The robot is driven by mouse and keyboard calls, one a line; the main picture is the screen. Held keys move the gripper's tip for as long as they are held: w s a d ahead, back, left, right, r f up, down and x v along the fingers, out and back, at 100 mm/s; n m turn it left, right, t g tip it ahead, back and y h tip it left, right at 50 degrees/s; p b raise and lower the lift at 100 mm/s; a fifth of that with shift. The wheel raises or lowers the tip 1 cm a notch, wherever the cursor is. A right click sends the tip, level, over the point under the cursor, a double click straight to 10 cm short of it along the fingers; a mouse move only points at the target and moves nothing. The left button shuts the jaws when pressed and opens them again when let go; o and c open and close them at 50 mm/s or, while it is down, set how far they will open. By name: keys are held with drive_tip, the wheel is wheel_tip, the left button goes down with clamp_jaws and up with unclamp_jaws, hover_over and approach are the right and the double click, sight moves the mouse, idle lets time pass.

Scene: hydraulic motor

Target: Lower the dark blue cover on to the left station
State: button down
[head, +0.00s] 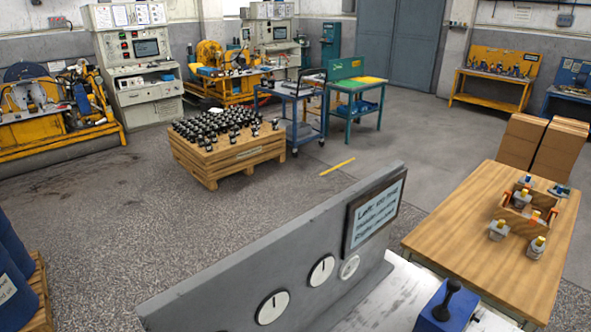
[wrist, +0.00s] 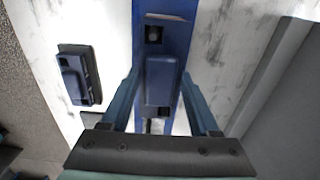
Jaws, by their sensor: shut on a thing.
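In the wrist view my gripper (wrist: 160,80) has its two blue-grey fingers on either side of a dark blue block (wrist: 162,82), which I take to be the cover. Behind it runs a broad blue strip (wrist: 165,10) with a dark square opening. The block's underside is hidden, so I cannot tell whether it touches anything below. To the left, a smaller blue block on a dark base (wrist: 74,76) sits on the pale, stained surface. I cannot tell which part is the left station. My gripper is not visible in the head view.
In the head view a grey panel (head: 270,270) with dials and a display (head: 375,212) rises along the bench. A blue box with a black knob (head: 440,308) stands at the bottom right. A wooden table (head: 480,250) with small parts is beyond.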

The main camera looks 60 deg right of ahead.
drive_tip(key=shift+f, duration=0.25)
drive_tip(key=shift+c, duration=0.2)
unclamp_jaws()
wheel_tip(320, 180, up, 13)
drive_tip(key=b, duration=0.1)
drive_tip(key=shift+b, duration=0.4)
